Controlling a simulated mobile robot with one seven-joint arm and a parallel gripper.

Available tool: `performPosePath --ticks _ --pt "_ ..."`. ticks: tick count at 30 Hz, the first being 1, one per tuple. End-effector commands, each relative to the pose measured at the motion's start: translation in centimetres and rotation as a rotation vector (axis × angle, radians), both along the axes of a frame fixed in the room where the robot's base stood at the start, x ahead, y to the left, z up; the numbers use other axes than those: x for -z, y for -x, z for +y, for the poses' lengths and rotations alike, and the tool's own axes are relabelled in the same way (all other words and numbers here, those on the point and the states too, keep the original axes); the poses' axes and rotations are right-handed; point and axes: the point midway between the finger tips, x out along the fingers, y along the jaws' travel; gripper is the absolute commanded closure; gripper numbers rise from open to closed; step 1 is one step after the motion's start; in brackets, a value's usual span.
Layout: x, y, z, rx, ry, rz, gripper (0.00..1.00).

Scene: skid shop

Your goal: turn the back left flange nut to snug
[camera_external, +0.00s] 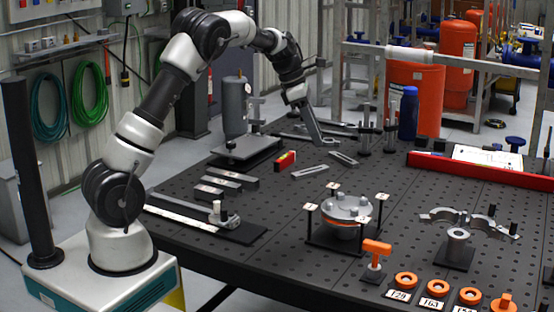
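The grey round flange (347,209) stands on the table with an orange band under its top plate. Several grey nuts or studs rise from it; the back left nut (338,197) is small, and its tightness cannot be seen. Thin black posts with white tags stand around the flange. My gripper (312,126) is well behind and left of the flange, pointing down over the back of the table. A long grey shape extends down from it; I cannot tell whether this is a finger or a held tool.
Flat grey wrenches (343,158) lie near my gripper. A grey cylinder on a stand (236,108) is to its left, a blue bottle (409,113) to its right. Grey blocks (225,182) lie left. An orange T-handled tool (375,256) and orange rings (406,279) are in front.

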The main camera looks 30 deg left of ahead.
Motion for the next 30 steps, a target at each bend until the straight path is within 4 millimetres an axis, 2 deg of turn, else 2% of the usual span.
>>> performPosePath --ticks 5,21,27,30 --pt "2.7 -0.2 -1.1 0.006 -0.003 0.003 0.75" --pt "13.1 -2.0 -5.1 0.009 -0.004 0.001 0.75" --pt "15.1 -2.4 -5.9 0.01 -0.003 -0.002 0.75" --pt "15.5 -2.4 -6.1 0.01 -0.003 -0.002 0.75"
